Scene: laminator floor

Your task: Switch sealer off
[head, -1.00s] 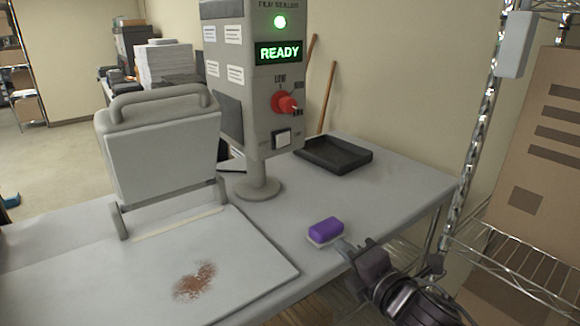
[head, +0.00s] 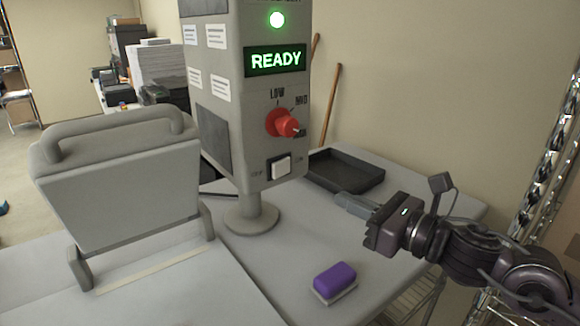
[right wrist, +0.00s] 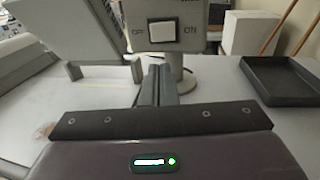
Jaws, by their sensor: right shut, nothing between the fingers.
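The film sealer (head: 229,150) is a grey box on a round-footed post on the table. Its green lamp (head: 277,19) is lit and its display (head: 275,61) reads READY. A red knob (head: 284,123) points toward the lower right. Below it is a white rocker switch (head: 281,167); in the right wrist view the switch (right wrist: 160,36) sits between OFF at left and ON at right. I cannot tell which side is pressed in. My right gripper (head: 343,198) is shut and empty, right of and below the switch, apart from it; its fingers (right wrist: 155,72) point toward the sealer. My left gripper is out of view.
A grey hinged press with a handle (head: 115,190) stands left of the sealer. A black tray (head: 345,176) lies behind my right gripper. A purple sponge (head: 335,279) lies near the table's front edge. A wire rack post (head: 553,150) stands at right.

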